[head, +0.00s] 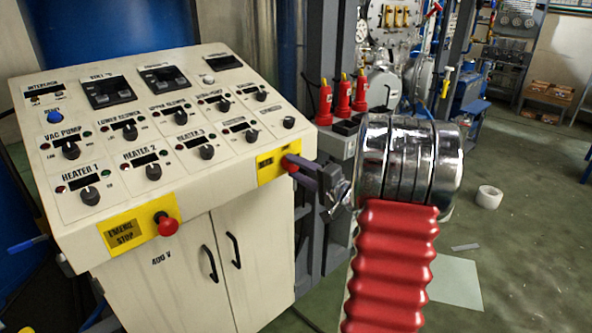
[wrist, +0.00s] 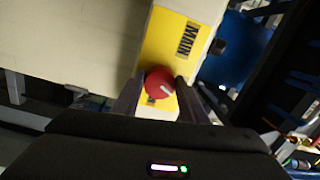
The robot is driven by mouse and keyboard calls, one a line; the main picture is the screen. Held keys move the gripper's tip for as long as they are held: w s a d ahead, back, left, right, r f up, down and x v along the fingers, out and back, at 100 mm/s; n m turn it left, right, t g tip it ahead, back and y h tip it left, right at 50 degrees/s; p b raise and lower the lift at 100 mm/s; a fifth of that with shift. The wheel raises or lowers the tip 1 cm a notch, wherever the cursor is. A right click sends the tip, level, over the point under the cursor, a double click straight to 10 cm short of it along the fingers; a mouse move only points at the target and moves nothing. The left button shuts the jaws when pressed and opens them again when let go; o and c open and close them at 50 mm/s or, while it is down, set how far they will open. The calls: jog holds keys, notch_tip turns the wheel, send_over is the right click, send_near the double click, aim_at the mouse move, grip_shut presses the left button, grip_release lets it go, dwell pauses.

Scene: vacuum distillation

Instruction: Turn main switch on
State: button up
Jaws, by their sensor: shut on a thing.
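The main switch is a red round knob (head: 289,163) on a yellow plate (head: 268,172) at the right end of the control panel's front edge. In the wrist view the red knob (wrist: 160,83) has a pale pointer mark that runs at a slant. The yellow plate (wrist: 182,40) reads MAIN there. My gripper (head: 300,164) reaches the knob from the right. In the wrist view its two dark fingers (wrist: 157,92) stand on either side of the knob and are shut on it. Part of the lower plate lettering is hidden.
The cream control panel (head: 170,80) carries several black knobs and displays. A red emergency stop button (head: 167,224) sticks out to the left on a yellow plate. Cabinet doors with handles (head: 235,250) are below. Red bottles (head: 343,97) stand behind my gripper. Open floor lies to the right.

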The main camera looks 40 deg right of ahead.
jog(key=m, duration=0.7)
jog(key=shift+f+h, duration=0.1)
jog(key=shift+h, duration=0.3)
jog(key=m, duration=0.7)
jog(key=shift+t+h, duration=0.3)
jog(key=shift+h, duration=0.1)
jog(key=o, duration=1)
jog(key=shift+o, duration=0.2)
jog(key=shift+s, duration=0.15)
jog(key=s, duration=1.3)
jog(key=shift+s+d+f, duration=0.25)
jog(key=shift+f, duration=0.15)
